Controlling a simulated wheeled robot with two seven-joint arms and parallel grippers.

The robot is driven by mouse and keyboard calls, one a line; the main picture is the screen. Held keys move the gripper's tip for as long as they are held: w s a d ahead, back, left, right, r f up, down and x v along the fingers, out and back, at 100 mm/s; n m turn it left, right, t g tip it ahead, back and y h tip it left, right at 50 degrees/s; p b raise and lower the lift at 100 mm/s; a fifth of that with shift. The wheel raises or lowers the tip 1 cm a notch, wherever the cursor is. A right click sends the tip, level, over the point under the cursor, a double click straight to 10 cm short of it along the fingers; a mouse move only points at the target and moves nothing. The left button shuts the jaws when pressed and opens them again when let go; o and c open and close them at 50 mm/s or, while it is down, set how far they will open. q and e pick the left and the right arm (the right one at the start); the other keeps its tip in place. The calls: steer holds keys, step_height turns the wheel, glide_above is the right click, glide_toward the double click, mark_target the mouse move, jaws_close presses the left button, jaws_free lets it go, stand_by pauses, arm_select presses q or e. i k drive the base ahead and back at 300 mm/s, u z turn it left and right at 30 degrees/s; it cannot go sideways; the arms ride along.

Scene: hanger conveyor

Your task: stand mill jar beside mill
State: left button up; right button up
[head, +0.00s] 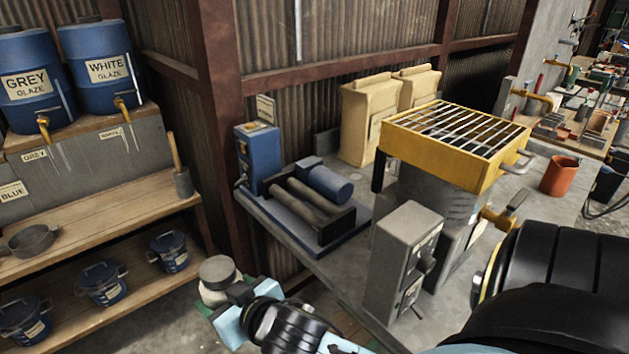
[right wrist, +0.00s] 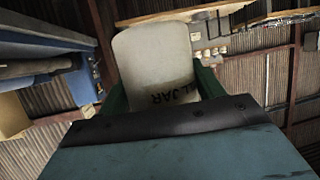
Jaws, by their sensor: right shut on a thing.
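The mill jar (head: 217,270) is a pale, rounded jar with a grey lid, seen at the lower left of centre in the head view. My right gripper (head: 228,300) is shut on it and holds it in the air, off the bench's left end. In the right wrist view the jar (right wrist: 155,62) stands between the green finger pads, its "JAR" lettering upside down and partly hidden by the gripper. The mill (head: 318,208) has dark rollers, a blue motor and a blue base, and sits on the bench, right of and above the jar in the picture. My left gripper is not in view.
Shelves (head: 85,225) with glaze barrels and blue buckets stand at left. Bare bench around the mill is narrow.

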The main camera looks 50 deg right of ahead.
mark_target(351, 269)
steer(key=i, duration=1.95)
steer(key=z, duration=2.85)
